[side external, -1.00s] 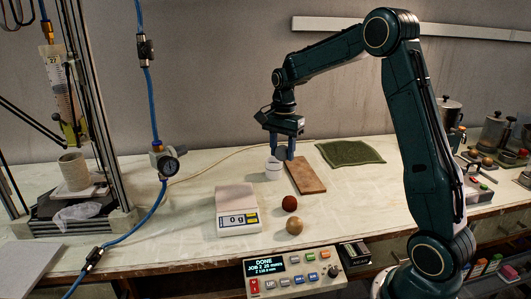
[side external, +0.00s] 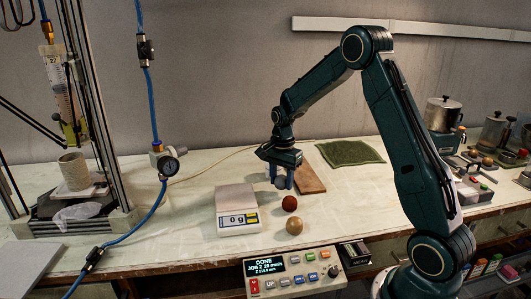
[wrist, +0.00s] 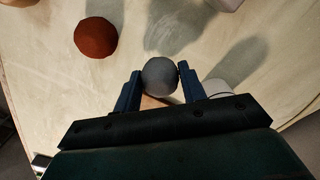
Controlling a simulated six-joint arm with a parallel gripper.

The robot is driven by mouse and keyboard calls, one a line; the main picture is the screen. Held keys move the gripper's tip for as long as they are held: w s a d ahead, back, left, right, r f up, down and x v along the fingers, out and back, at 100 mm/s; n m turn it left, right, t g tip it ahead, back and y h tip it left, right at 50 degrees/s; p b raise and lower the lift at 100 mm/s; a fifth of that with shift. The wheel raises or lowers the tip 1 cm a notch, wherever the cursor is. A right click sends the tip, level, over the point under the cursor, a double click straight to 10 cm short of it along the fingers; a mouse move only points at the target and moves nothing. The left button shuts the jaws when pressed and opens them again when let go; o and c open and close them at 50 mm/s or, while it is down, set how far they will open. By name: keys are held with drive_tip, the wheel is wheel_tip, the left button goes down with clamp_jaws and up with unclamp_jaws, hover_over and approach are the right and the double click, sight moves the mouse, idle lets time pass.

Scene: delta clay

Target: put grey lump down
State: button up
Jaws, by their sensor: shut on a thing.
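The grey lump (wrist: 160,75) is round and sits between the two fingertips of my gripper (wrist: 159,78) in the wrist view. My gripper is shut on it. In the side view the lump (side external: 281,184) shows small and dark between the blue fingers of my gripper (side external: 280,182), just in front of the wooden board. A gap to the bench below cannot be judged surely. A reddish-brown lump (side external: 290,203) lies close by, nearer the camera, and shows at upper left in the wrist view (wrist: 95,37). A tan lump (side external: 294,227) lies nearer the front edge.
A scale (side external: 237,209) reading 0 g stands left of the lumps. A white cup (wrist: 218,88) is close beside my right-hand finger in the wrist view. The wooden board (side external: 308,178) and green mat (side external: 350,152) lie behind. A control box (side external: 292,273) stands in front.

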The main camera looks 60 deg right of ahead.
sight(282, 176)
drive_tip(key=shift+f, duration=0.95)
drive_tip(key=shift+f, duration=0.1)
drive_tip(key=o, duration=1)
wheel_tip(282, 176, up, 12)
drive_tip(key=shift+r, duration=0.1)
